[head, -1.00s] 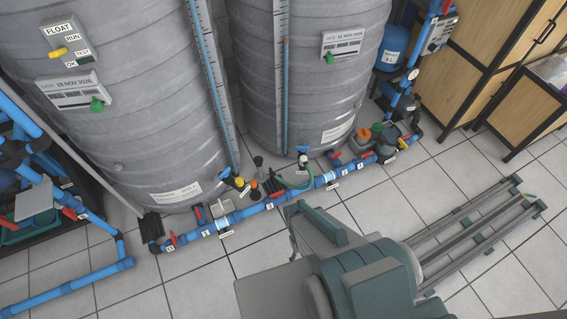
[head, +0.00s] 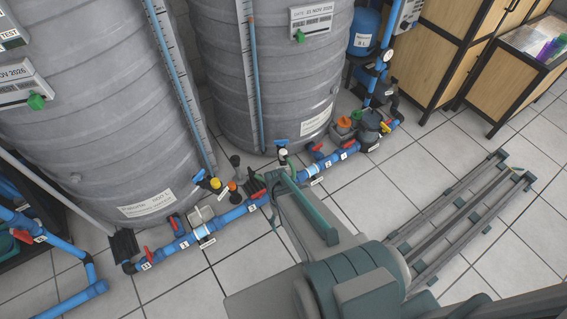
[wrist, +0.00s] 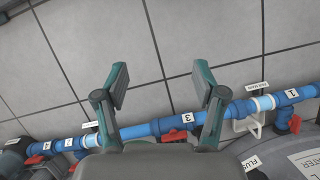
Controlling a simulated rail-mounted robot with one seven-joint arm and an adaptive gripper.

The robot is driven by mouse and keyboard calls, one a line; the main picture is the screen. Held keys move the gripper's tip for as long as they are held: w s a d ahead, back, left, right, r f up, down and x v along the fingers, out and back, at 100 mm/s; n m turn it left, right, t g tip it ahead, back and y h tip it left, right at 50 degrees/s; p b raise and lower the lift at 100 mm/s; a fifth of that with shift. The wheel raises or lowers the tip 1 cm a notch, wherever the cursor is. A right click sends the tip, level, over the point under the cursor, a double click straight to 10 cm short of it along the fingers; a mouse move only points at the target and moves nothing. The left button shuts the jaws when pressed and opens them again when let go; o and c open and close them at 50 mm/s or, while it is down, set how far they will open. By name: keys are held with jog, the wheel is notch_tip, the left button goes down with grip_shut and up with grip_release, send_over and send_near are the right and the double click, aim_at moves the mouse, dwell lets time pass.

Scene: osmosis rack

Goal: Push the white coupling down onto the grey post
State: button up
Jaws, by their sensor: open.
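My gripper (wrist: 160,82) is open and empty in the wrist view. Its two teal-and-grey fingers are spread wide over the floor and the blue pipe (wrist: 165,125), with nothing between the tips. In the head view, a small white piece (head: 283,155) stands upright under a blue handle behind the pipe, just beyond my arm's far end. It may be the white coupling, but it is too small to be sure. I cannot pick out the grey post for certain; my arm covers part of that spot. Neither is clear in the wrist view.
The blue pipe with red valve handles (head: 173,221) and number labels runs along the floor before two large grey tanks (head: 270,60). A black-capped stub (head: 235,160) and orange and yellow caps stand close by.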

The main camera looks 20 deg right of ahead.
jog(key=w+d+f+t+b, duration=0.1)
jog(key=w+d+f+b, duration=0.15)
jog(key=w, duration=0.45)
jog(key=w+d+f+t+b, duration=0.1)
jog(key=w+d+b, duration=0.1)
jog(key=w+b, duration=0.3)
notch_tip(320, 180, up, 9)
jog(key=n+t+b, duration=0.2)
jog(key=n+b, duration=0.1)
jog(key=b, duration=0.7)
send_over(282, 152)
jog(key=shift+w+d+h, duration=0.1)
jog(key=shift+w+h, duration=0.2)
jog(key=shift+w, duration=0.15)
jog(key=shift+n, duration=0.5)
jog(key=shift+s+n, duration=0.35)
jog(key=shift+n, duration=0.05)
jog(key=shift+f, duration=0.1)
jog(key=shift+f+b, duration=0.95)
jog(key=shift+f, duration=1.85)
